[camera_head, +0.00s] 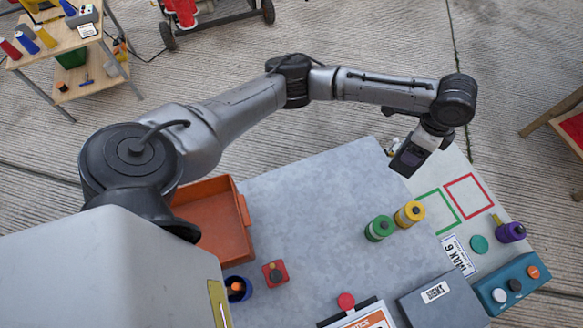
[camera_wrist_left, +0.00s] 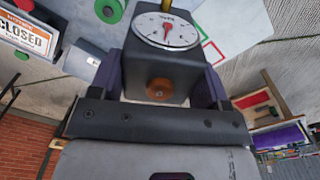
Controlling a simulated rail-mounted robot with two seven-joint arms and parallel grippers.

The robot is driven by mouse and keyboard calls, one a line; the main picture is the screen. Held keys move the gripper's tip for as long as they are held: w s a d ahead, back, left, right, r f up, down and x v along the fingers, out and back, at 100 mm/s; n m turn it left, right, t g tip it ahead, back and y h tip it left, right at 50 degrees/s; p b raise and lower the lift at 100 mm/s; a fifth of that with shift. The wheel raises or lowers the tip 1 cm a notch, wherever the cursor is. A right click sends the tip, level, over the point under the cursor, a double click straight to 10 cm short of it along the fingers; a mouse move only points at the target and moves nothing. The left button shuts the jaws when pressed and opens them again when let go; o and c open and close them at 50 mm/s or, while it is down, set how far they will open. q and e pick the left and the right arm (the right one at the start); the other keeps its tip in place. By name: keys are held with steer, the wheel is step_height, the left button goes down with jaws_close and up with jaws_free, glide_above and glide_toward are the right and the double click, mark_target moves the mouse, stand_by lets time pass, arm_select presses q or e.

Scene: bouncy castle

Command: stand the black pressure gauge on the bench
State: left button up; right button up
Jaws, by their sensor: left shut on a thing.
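My left gripper (camera_head: 410,160) is at the far edge of the grey bench (camera_head: 310,195), just left of the pale strip with the coloured squares. In the left wrist view its purple fingers (camera_wrist_left: 160,85) are shut on the black pressure gauge (camera_wrist_left: 145,75), one on each side. The gauge has a white dial with a red pointer and a copper-coloured knob. In the head view the gripper mostly hides the gauge. I cannot tell whether the gauge touches the bench. My right gripper is not in view.
Green (camera_head: 380,228) and yellow (camera_head: 409,214) spools stand near the gripper. Green (camera_head: 438,212) and red (camera_head: 466,196) square outlines lie to its right. The bench middle is clear.

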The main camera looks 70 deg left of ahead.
arm_select(q)
steer(key=shift+w+a+f+m+b, duration=0.1)
steer(key=shift+a+f+m+b, duration=0.55)
steer(key=shift+a+f+m, duration=2.3)
steer(key=shift+w+a+f+m+b, duration=0.2)
steer(key=shift+f+m+b, duration=0.45)
steer(key=shift+f, duration=4.8)
steer(key=shift+s+a+f+m+b, duration=0.1)
steer(key=shift+a+f+m+b, duration=0.5)
steer(key=shift+a+f+m, duration=2.4)
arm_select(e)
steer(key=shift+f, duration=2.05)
arm_select(q)
steer(key=d+f+n, duration=0.2)
steer(key=shift+d+f, duration=0.3)
steer(key=shift+f, duration=0.05)
steer(key=o, duration=1.2)
steer(key=shift+c, duration=0.2)
